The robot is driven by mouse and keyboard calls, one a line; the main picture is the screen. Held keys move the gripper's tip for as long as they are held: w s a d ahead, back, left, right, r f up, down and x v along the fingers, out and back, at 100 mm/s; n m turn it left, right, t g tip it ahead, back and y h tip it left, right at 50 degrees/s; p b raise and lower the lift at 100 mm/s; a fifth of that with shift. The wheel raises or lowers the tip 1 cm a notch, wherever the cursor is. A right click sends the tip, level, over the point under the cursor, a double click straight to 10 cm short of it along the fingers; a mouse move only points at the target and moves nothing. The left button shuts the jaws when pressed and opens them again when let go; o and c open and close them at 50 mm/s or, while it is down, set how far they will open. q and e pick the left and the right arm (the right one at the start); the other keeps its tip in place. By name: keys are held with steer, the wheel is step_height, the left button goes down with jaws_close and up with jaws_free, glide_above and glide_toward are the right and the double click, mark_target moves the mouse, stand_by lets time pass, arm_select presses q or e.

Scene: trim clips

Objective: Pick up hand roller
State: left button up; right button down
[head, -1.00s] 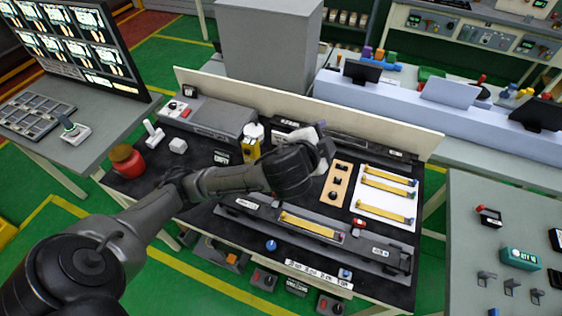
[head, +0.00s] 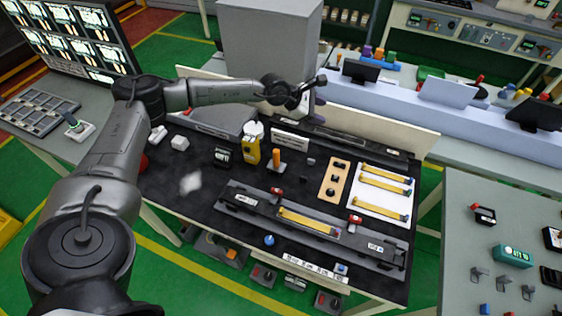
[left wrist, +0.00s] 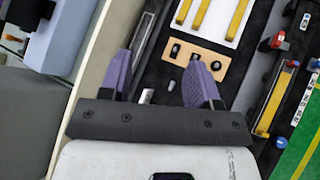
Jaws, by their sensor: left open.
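An upright orange-handled tool (head: 276,158), which may be the hand roller, stands on the dark bench mat in the head view. Its lower end is too small to make out. My left gripper (head: 318,97) is high over the back of the bench, behind and to the right of this tool, touching nothing. In the left wrist view its two purple fingers (left wrist: 158,80) are spread with nothing held between them. The orange-handled tool does not show in that view. My right gripper is in neither view.
A yellow bottle (head: 251,150) stands left of the orange handle. A wooden block (head: 334,181) and a white sheet with yellow strips (head: 384,213) lie to the right. A long grey fixture (head: 265,207) crosses the front. A pale blurred patch (head: 190,182) shows on the mat.

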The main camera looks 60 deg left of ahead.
arm_select(q)
steer(key=s+a+f+m+g+y, duration=0.2)
steer(key=s+a+f+m+g, duration=0.1)
steer(key=s+f+m+g, duration=0.15)
steer(key=m+g+y, duration=0.2)
steer(key=m+g, duration=0.4)
glide_above(276, 151)
step_height(276, 151, down, 4)
steer(key=r, duration=0.1)
step_height(276, 151, down, 14)
steer(key=shift+r+p, duration=0.25)
steer(key=shift+p, duration=0.4)
jaws_close()
